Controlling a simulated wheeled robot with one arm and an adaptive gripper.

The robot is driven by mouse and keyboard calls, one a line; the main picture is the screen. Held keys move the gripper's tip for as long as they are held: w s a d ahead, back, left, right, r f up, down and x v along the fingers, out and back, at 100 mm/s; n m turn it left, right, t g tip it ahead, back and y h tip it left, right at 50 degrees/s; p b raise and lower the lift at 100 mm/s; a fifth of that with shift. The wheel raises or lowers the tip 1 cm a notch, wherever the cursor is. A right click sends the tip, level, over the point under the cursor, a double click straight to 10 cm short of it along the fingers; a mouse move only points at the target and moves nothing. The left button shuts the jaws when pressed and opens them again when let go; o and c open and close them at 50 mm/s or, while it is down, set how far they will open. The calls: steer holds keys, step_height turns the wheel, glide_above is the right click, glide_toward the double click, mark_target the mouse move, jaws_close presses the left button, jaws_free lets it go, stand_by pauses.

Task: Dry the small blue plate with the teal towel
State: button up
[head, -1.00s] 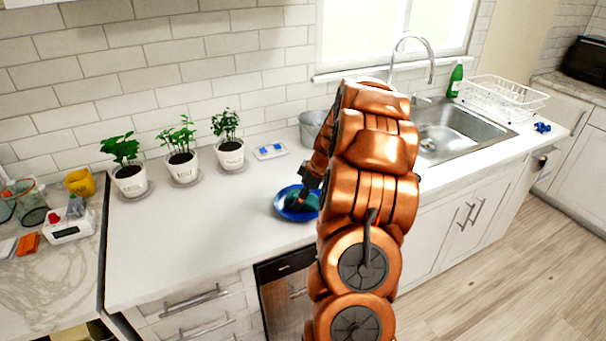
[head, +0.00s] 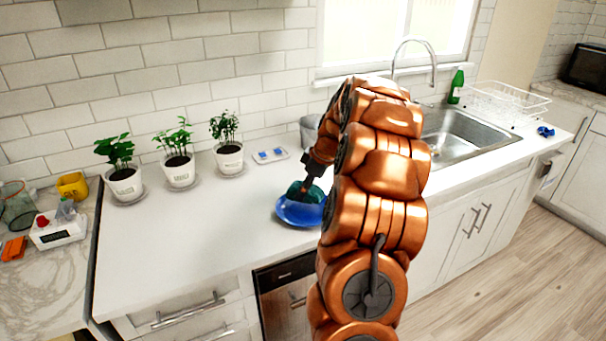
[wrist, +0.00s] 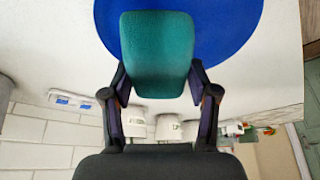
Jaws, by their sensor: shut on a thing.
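The small blue plate (head: 296,213) lies on the white counter, left of my arm in the head view. It also fills the upper middle of the wrist view (wrist: 235,25). My gripper (head: 310,179) is shut on the teal towel (head: 297,188), which shows as a rounded pad between the fingers in the wrist view (wrist: 157,55). The towel overlaps the plate's far part in the head view; I cannot tell whether it touches the plate. My arm hides part of the plate's right side.
Several white potted plants (head: 179,172) stand along the wall. A small white tray with blue pieces (head: 269,155) lies behind the plate. A grey metal pot (head: 309,130) is partly behind my arm. The sink (head: 455,135) is at the right. The counter left of the plate is clear.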

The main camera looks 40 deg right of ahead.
steer(key=shift+r, duration=2.6)
